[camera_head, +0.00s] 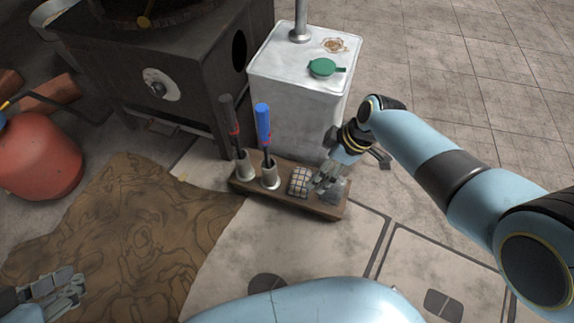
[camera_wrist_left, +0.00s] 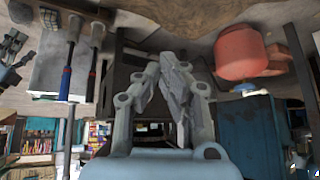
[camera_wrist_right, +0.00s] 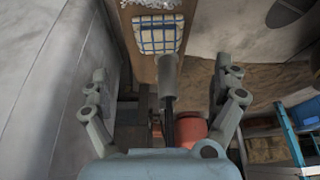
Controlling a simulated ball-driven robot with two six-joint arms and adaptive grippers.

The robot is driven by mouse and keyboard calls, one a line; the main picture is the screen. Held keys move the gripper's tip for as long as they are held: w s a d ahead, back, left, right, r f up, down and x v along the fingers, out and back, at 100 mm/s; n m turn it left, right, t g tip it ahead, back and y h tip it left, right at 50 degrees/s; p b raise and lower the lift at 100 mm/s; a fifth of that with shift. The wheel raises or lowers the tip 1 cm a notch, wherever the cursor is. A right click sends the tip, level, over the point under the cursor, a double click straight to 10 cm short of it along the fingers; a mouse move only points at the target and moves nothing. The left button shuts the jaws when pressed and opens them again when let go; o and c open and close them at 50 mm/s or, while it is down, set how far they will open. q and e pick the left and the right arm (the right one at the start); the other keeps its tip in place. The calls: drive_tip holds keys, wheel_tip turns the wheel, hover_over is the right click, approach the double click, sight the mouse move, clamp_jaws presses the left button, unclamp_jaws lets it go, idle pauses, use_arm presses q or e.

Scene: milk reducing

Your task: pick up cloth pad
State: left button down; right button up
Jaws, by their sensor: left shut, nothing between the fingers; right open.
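The cloth pad (camera_head: 300,181), pale with a dark check, lies on the wooden rack (camera_head: 287,200) beside a handle holder. In the right wrist view the cloth pad (camera_wrist_right: 158,36) shows blue lines on white, at the top, beyond the fingertips. My right gripper (camera_head: 325,181) is open above the rack's right end, just right of the pad, with nothing between its fingers (camera_wrist_right: 160,80). My left gripper (camera_head: 68,292) is shut and empty at the lower left, far from the pad; its fingertips meet in the left wrist view (camera_wrist_left: 168,66).
A black-handled tool (camera_head: 229,120) and a blue-handled tool (camera_head: 263,125) stand in holders on the rack. A grey scrubber (camera_head: 336,190) lies at its right end. A white can (camera_head: 300,90) with a green cap stands behind. A red tank (camera_head: 40,155) is left.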

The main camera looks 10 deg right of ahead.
sight(303, 178)
drive_tip(key=b+x, duration=0.3)
drive_tip(key=x, duration=0.1)
drive_tip(key=shift+w+a+f, duration=0.2)
drive_tip(key=shift+w+f, duration=0.05)
drive_tip(key=shift+f, duration=0.05)
drive_tip(key=shift+w+a+f+b, duration=0.15)
drive_tip(key=shift+f+b, duration=0.15)
drive_tip(key=shift+f, duration=0.05)
drive_tip(key=b+x, duration=0.2)
drive_tip(key=shift+a+f, duration=0.2)
drive_tip(key=shift+f, duration=0.15)
drive_tip(key=shift+b+x, duration=1.15)
use_arm(q)
drive_tip(key=w+d+r+m+t+h, duration=0.1)
drive_tip(key=w+r+t+h, duration=0.1)
drive_tip(key=w+r+t, duration=0.3)
drive_tip(key=w+d+r+m+t+h, duration=0.2)
drive_tip(key=w+r+t, duration=0.2)
drive_tip(key=r+t, duration=0.8)
wheel_tip(303, 178, up, 5)
drive_tip(key=shift+w+d+f, duration=0.1)
drive_tip(key=shift+w+d, duration=0.1)
drive_tip(key=shift+w, duration=0.2)
use_arm(e)
drive_tip(key=c, duration=1.3)
